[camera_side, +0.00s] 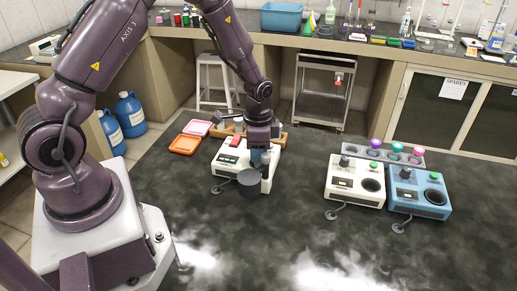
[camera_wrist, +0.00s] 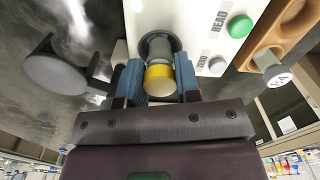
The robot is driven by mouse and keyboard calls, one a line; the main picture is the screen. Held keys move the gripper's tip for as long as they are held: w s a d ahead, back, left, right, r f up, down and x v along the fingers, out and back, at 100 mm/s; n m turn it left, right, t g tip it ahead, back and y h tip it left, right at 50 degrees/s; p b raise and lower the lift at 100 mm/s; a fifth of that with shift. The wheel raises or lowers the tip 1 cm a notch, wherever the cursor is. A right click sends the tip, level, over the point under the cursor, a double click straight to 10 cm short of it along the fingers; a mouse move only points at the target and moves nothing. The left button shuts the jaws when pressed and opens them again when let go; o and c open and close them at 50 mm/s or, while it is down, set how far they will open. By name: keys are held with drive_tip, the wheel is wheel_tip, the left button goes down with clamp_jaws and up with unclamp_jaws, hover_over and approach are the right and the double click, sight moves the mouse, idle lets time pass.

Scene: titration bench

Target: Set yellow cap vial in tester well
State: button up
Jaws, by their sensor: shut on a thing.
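A vial with a yellow cap (camera_wrist: 159,80) sits between the two blue finger pads of my gripper (camera_wrist: 158,85) in the wrist view. My gripper is shut on it. The vial's greyish body points into the dark round well (camera_wrist: 146,42) of the white tester (camera_wrist: 190,20). Its lower end appears inside the well's ring; how deep it is cannot be told. In the side view, my gripper (camera_side: 261,156) is over the right part of the white tester (camera_side: 228,168). The vial and well are hidden there.
A dark round lid (camera_wrist: 57,74) stands open beside the well, also seen in the side view (camera_side: 249,178). A green READ button (camera_wrist: 240,26) and a wooden rack (camera_wrist: 285,30) with a vial (camera_wrist: 268,66) are close by. Another white tester (camera_side: 355,182) and a blue tester (camera_side: 419,193) stand right.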

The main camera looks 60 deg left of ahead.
drive_tip(key=shift+f, duration=0.55)
drive_tip(key=o, duration=1.1)
drive_tip(key=shift+d, duration=0.1)
drive_tip(key=shift+s+d, duration=0.1)
drive_tip(key=shift+d, duration=0.05)
drive_tip(key=shift+c, duration=0.4)
drive_tip(key=shift+r, duration=0.25)
drive_tip(key=shift+c, duration=0.3)
drive_tip(key=shift+o, duration=0.3)
drive_tip(key=shift+r, duration=1.8)
drive_tip(key=shift+o, duration=0.7)
drive_tip(key=shift+r, duration=1)
